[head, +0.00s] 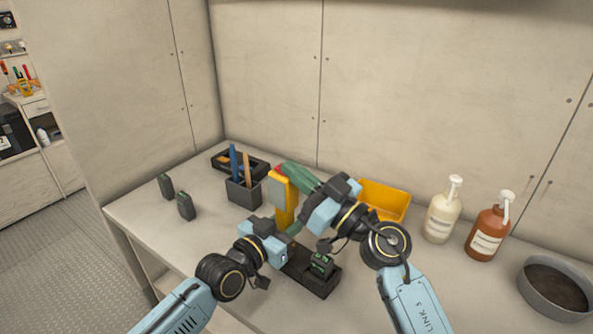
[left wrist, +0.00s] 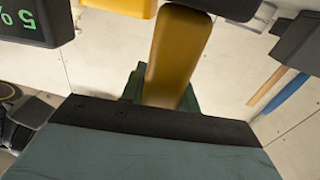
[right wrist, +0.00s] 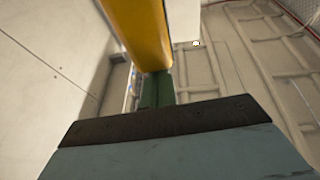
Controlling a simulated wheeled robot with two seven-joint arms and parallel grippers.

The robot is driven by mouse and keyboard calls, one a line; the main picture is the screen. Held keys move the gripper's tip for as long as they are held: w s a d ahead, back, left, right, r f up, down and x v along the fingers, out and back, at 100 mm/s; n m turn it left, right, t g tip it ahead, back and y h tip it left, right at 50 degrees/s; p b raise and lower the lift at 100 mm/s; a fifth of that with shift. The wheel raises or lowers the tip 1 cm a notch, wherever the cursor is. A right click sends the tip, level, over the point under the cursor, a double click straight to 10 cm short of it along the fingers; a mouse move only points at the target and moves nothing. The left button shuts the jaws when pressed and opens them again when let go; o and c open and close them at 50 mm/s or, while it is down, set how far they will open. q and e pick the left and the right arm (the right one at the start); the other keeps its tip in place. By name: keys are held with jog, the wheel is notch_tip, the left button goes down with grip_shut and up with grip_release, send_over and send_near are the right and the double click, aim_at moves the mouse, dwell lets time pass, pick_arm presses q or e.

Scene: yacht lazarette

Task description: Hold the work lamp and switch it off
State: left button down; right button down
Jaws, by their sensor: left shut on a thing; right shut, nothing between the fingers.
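The work lamp (head: 284,207) is yellow with a pale grey panel and a bit of red at its top. It stands upright above the bench in the head view. My left gripper (head: 293,230) is shut on its lower part; the yellow body also fills the middle of the left wrist view (left wrist: 178,50). My right gripper (head: 284,172) is shut and empty, its green fingers at the lamp's top. The lamp also shows in the right wrist view (right wrist: 140,30). I cannot tell whether the fingertips touch it. The fingers partly hide the lamp's top.
A black charger (head: 318,284) with a battery (head: 321,263) sits just below the grippers. A pen holder (head: 243,191), a black tray (head: 228,159) and a yellow bin (head: 388,200) stand behind. Two pump bottles (head: 441,216) (head: 487,232) and a bowl (head: 557,298) are right.

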jog(key=r+v, duration=0.1)
jog(key=v, duration=0.8)
jog(key=shift+s+d+r, duration=0.3)
jog(key=shift+d+r, duration=0.05)
jog(key=shift+d, duration=0.05)
